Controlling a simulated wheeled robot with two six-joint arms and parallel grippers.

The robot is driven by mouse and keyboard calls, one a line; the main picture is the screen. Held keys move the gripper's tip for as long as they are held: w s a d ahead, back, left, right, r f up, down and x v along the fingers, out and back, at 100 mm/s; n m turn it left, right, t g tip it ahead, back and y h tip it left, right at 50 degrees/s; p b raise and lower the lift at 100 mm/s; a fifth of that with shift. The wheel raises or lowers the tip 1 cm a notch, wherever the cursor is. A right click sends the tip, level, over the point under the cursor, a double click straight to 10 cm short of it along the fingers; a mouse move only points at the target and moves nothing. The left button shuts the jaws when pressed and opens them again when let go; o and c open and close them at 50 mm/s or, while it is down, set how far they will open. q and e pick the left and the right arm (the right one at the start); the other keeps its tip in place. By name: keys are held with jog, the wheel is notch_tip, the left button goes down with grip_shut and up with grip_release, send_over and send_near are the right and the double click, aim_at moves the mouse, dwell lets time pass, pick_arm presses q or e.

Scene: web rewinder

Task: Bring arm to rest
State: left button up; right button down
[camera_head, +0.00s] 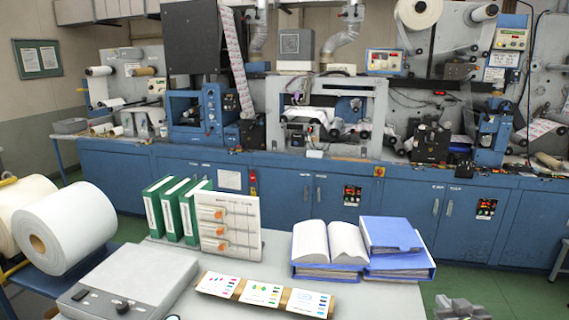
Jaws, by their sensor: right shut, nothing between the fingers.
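My right gripper (462,308) shows at the bottom edge, right of centre, cut off by the frame. It is grey and dark, shut, with nothing held. It is over the floor, to the right of the grey table (385,298) and apart from it. A small dark shape at the bottom edge near the left may be part of my left arm, but no left gripper can be made out.
On the table are a grey flat device (130,280), green binders (172,212), a white rack (230,225), cards (265,293) and blue binders (390,235). A blue machine (400,205) spans the back. Large white rolls (75,225) stand left. Green floor (500,285) is clear at right.

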jog(key=s+a+f+g, duration=0.2)
jog(key=s+f, duration=0.1)
jog(key=s, duration=0.3)
jog(key=s+a+f+g, duration=0.1)
jog(key=s+f, duration=0.3)
jog(key=s, duration=0.2)
jog(key=s+a+f+g, duration=0.2)
jog(key=s+f, duration=0.2)
jog(key=s, duration=0.2)
jog(key=shift+s+a+g, duration=0.1)
jog(key=shift+a+g, duration=0.2)
jog(key=s+a+g, duration=0.3)
jog(key=s+g, duration=0.2)
jog(key=s, duration=1.5)
notch_tip(320, 180, down, 24)
jog(key=w+d+g, duration=0.1)
jog(key=d, duration=0.1)
pick_arm(q)
jog(key=shift+f+b, duration=0.7)
jog(key=shift+f, duration=0.05)
pick_arm(e)
jog(key=s+a+f+g, duration=0.1)
jog(key=s+f, duration=1.4)
jog(key=f, duration=0.3)
jog(key=shift+s+a+f+m+g, duration=0.2)
jog(key=shift+a+m+g, duration=0.1)
jog(key=shift+a+m, duration=0.1)
